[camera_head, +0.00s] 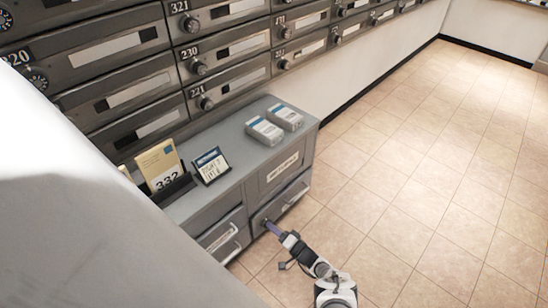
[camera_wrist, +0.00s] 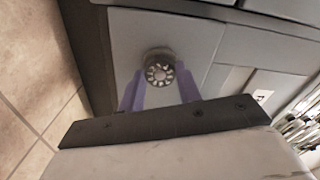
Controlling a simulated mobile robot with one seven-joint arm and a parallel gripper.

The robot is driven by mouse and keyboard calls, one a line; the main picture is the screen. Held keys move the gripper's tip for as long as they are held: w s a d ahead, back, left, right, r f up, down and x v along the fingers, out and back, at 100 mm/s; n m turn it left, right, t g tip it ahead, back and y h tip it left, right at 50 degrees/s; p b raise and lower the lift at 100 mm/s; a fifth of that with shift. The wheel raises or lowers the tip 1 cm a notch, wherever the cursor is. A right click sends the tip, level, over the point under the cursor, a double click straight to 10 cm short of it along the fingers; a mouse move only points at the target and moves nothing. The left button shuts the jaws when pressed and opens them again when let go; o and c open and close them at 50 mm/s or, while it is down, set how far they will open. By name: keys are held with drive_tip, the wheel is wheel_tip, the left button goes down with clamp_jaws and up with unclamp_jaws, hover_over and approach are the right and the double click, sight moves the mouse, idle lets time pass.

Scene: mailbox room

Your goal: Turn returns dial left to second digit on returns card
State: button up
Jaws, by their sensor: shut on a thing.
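A tan envelope (camera_head: 158,160) marked 332 stands in a holder beside the card. Two white-and-blue boxes (camera_head: 265,131) lie at the right of the cabinet top. Mailboxes (camera_head: 120,45) with dials line the wall behind. The tiled floor (camera_head: 430,180) at right is clear.

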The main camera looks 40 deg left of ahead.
idle(0.4)
drive_tip(key=o, duration=1)
